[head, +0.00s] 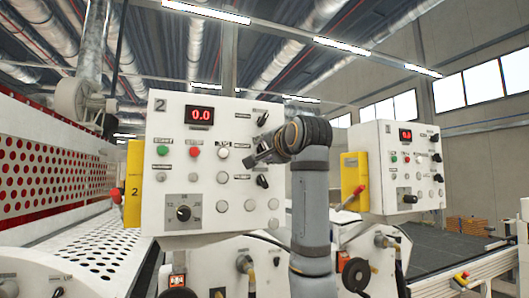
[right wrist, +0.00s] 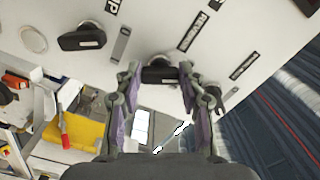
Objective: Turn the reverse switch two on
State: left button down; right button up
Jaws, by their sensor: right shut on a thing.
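The white control panel marked 2 (head: 170,235) faces me in the head view. Black rotary switches sit along its right side, one near the top (head: 262,118) and one lower (head: 262,181). My right gripper (head: 256,159) is at the panel between these two, hiding what is behind it. In the right wrist view my right gripper (right wrist: 158,88) has its two fingers on either side of a black switch knob (right wrist: 158,74) and is shut on it. Another black switch (right wrist: 82,38) sits beside it. My left gripper is not in view.
Panel 2 also carries a red display (head: 200,115), several buttons and a dial (head: 183,213). A second control panel (head: 370,150) stands to the right. Yellow boxes (head: 133,185) are fixed beside the panels. A perforated white guard with red behind (head: 50,170) lies left.

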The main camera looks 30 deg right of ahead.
jog(key=m+b, duration=0.2)
jog(key=m, duration=0.2)
jog(key=m+b, duration=0.2)
jog(key=m, duration=0.2)
jog(key=shift+w+f+m, duration=0.1)
jog(key=shift+f+m, duration=0.1)
jog(key=shift+m, duration=0.2)
jog(key=shift+m+b, duration=0.4)
jog(key=shift+m, duration=0.8)
jog(key=o, duration=1.2)
jog(key=shift+s+r, duration=0.2)
jog(key=shift+r, duration=0.05)
jog(key=shift+c, duration=0.2)
